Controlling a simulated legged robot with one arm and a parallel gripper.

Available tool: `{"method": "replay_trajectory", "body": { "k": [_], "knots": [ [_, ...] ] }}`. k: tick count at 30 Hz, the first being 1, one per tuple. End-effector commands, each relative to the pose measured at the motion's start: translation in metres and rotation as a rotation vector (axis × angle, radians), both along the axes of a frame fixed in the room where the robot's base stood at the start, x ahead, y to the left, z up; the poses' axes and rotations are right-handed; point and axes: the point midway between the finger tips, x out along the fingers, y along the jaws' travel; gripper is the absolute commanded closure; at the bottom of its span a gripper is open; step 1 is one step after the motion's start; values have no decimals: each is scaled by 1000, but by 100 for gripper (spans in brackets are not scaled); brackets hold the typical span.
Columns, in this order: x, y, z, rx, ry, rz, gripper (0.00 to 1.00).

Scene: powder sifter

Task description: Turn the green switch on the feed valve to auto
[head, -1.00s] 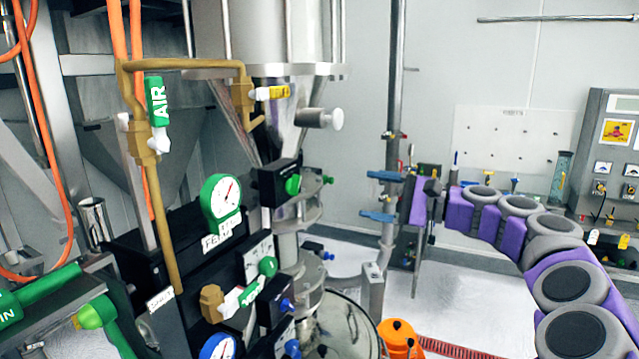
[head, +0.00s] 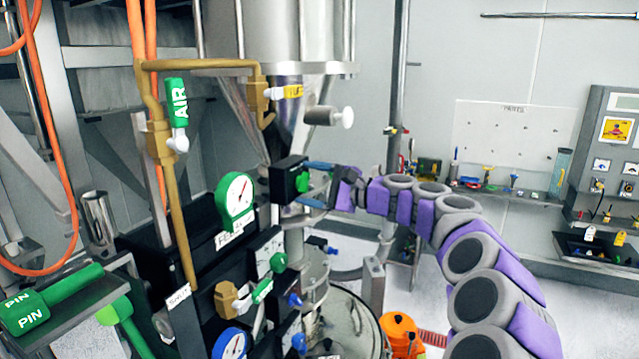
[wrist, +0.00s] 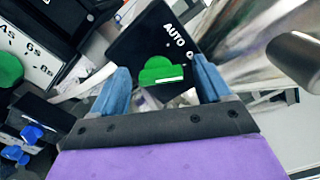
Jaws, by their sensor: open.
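The green switch (head: 302,182) is a round knob on the side of a black box (head: 284,170) beside the steel hopper. In the wrist view the green switch (wrist: 162,72) has a white bar across it, and the black box face (wrist: 140,48) bears the word AUTO above it. My gripper (head: 318,186) has its blue fingers at the switch in the head view. In the wrist view my gripper (wrist: 162,88) is open, one blue finger on each side of the switch. I cannot tell whether the fingers touch it.
A green pressure gauge (head: 236,198) and a lower green knob (head: 278,262) are mounted to the left. A steel cylinder (wrist: 296,58) sticks out to the right in the wrist view. An orange container (head: 398,332) stands below.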

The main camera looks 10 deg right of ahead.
Motion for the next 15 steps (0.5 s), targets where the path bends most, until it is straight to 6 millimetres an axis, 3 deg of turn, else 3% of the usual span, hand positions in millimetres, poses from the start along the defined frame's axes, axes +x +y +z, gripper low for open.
{"method": "replay_trajectory", "body": {
  "k": [5, 15],
  "knots": [
    [0, -6, 0, 7, 2, 6, 23],
    [0, -13, 0, 11, 2, 5, 56]
  ]
}}
